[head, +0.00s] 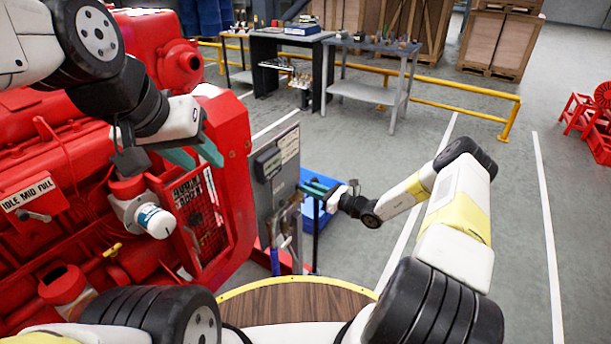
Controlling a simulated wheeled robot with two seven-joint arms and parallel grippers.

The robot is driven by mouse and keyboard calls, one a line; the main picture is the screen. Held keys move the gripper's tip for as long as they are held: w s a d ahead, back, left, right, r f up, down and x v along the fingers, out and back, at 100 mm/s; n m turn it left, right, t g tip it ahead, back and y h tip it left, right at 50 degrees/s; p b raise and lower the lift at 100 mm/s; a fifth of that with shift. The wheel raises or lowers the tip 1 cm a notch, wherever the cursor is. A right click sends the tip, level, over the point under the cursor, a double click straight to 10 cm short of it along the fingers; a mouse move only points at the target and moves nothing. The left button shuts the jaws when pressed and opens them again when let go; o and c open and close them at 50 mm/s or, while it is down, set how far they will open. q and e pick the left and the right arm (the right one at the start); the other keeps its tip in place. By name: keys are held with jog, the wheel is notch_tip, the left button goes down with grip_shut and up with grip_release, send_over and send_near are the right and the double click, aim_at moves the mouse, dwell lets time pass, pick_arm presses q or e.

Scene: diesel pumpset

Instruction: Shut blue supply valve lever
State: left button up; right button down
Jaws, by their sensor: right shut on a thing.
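My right gripper (314,187) reaches in from the right, with its teal fingers close together beside the right edge of the grey panel (268,200). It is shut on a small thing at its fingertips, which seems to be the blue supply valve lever. The fingers mostly hide it, and its angle cannot be made out. Pipes (284,226) and a blue upright part (273,258) stand at the panel's lower front, left of this gripper. My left gripper (197,157) is open and empty, with its teal fingers apart in front of the red engine.
The red engine (60,165) fills the left side, with a white and blue cylinder (153,220) below my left gripper. A blue bin (308,232) is behind my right gripper. Work tables (370,92) and a yellow rail (470,88) stand farther back.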

jog(key=shift+s+f, duration=0.1)
jog(key=shift+f, duration=0.05)
jog(key=c, duration=1.3)
grip_release()
jog(key=shift+d, duration=0.1)
jog(key=v, duration=0.7)
jog(key=shift+s+d, duration=0.2)
